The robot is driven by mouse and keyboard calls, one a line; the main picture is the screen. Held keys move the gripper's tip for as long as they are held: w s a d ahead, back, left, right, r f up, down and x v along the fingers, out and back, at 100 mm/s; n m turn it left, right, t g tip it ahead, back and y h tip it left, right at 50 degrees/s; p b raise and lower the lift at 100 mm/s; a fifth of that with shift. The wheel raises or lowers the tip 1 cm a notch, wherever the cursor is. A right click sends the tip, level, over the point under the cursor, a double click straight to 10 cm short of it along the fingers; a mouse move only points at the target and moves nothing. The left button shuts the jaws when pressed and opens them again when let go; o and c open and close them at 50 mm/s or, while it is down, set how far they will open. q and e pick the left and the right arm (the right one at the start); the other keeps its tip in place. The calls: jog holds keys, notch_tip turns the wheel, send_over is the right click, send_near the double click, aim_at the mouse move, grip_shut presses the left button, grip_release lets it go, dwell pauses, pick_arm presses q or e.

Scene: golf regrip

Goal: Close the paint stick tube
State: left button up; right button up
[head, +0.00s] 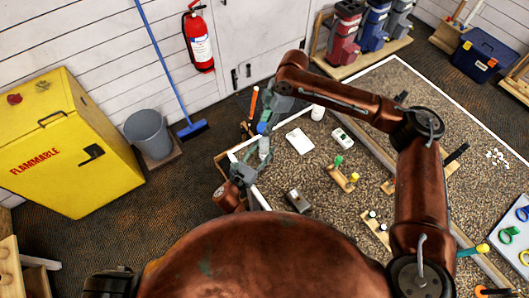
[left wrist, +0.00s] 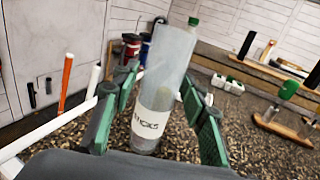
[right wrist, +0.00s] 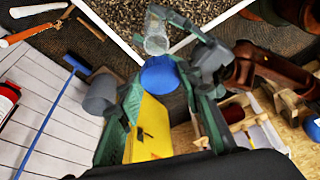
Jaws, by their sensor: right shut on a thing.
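The paint stick tube (left wrist: 165,75) is clear, with a white label, and looks tilted in the left wrist view. My left gripper (left wrist: 160,78) has a finger on each side of it, the tips seemingly against its walls. In the head view the tube (head: 264,149) is beside my left gripper (head: 250,170), over the table's left corner. My right gripper (right wrist: 165,95) is shut on the blue cap (right wrist: 159,75), which also shows in the head view (head: 262,128). The cap is close to the tube's open end (right wrist: 155,45); the right wrist view shows a small gap between them.
An orange stick (left wrist: 67,75) stands left of the tube in the left wrist view. A yellow cabinet and grey bin stand off the table.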

pick_arm(q)
grip_shut()
pick_arm(e)
jog(key=shift+f, duration=0.1)
dwell(0.4)
jog(key=shift+d+f, duration=0.1)
jog(key=shift+f, duration=2.25)
jog(key=shift+f, duration=0.9)
jog(key=shift+f, duration=0.55)
